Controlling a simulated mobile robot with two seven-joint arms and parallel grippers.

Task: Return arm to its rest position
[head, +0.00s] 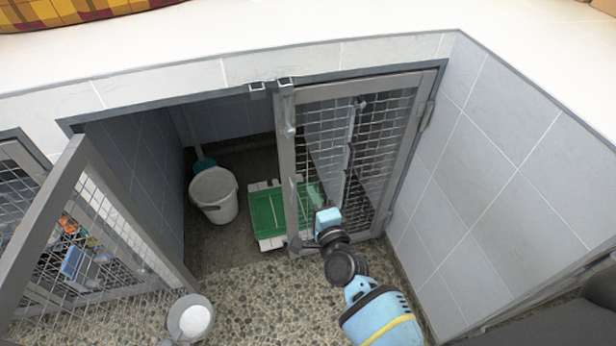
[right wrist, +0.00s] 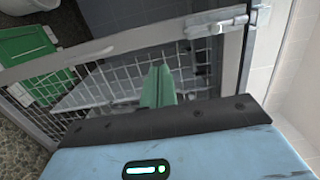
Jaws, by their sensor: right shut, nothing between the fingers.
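My right arm comes in from the bottom right of the head view. Its gripper (head: 310,194) is at the mesh kennel door (head: 375,92), close to the door's left upright. In the right wrist view the green fingers (right wrist: 157,86) are together with nothing between them, and they overlap the mesh. I cannot tell whether they touch it. The latch (right wrist: 218,22) on the door frame shows behind the gripper. My left gripper is not in view.
A white bucket (head: 214,194) and a green and white crate (head: 268,218) are in the kennel. Another mesh door (head: 90,240) stands open at the left. A white round container (head: 190,320) is at the bottom. A tiled wall (head: 500,200) is close on the right.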

